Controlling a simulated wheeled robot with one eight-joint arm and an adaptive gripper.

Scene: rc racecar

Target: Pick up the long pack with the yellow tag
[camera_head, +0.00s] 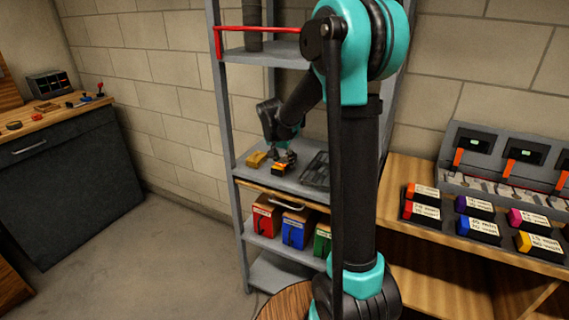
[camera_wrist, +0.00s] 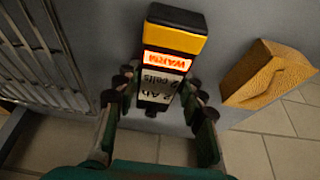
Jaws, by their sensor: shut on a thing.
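A black pack (camera_wrist: 172,55) with a yellow band, an orange "WARM" strip and a white label stands out in the wrist view. In the head view, the same pack (camera_head: 281,169) is at my gripper (camera_head: 285,158), over the middle shelf. I cannot tell whether the pack touches the shelf.
A tan block (camera_wrist: 270,72) lies right of the pack in the wrist view. A grey slatted tray (camera_head: 317,170) lies on the other side. Red, blue and green boxes stand on the shelf below. Several colour-tagged packs (camera_head: 480,228) lie on the right bench.

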